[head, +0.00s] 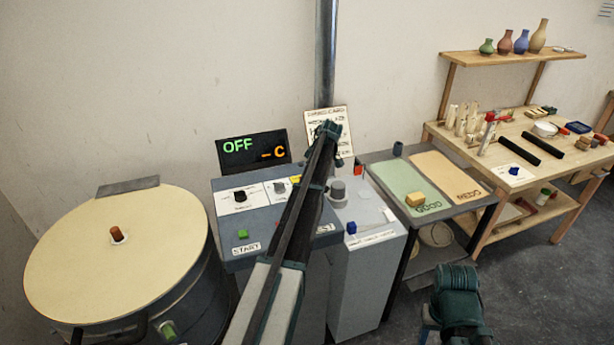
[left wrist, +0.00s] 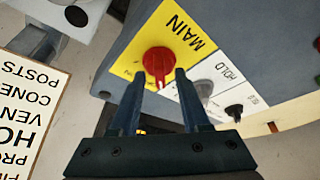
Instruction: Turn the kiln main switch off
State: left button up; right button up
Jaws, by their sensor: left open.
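The main switch is a red knob (left wrist: 158,62) on a yellow plate marked MAIN (left wrist: 182,30), seen upside down in the left wrist view. My left gripper (left wrist: 169,76) is open, with one finger on each side of the knob's lower part. I cannot tell whether the fingers touch it. In the head view my left arm crosses the grey control panel (head: 228,208) and hides the knob; only a bit of the yellow plate (head: 296,180) shows. The display (head: 252,149) reads OFF in green and an orange "_C". A teal part of my right arm is at lower right; its jaws do not show.
A black knob (head: 239,196) and green START button (head: 243,234) are on the panel. The round kiln (head: 75,255) stands left. A printed card (head: 343,119) stands behind the panel. A grey cabinet (head: 365,265), a cart with GOOD and REDO mats (head: 450,173), and a workbench (head: 545,178) stand right.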

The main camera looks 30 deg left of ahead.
pick_arm(q)
jog(key=shift+r, duration=0.1)
jog(key=p+v, duration=1.2)
jog(key=v, duration=0.1)
jog(key=shift+d+r+p, duration=0.2)
jog(key=shift+r+p, duration=0.1)
jog(key=shift+p, duration=0.05)
jog(key=shift+w, duration=0.1)
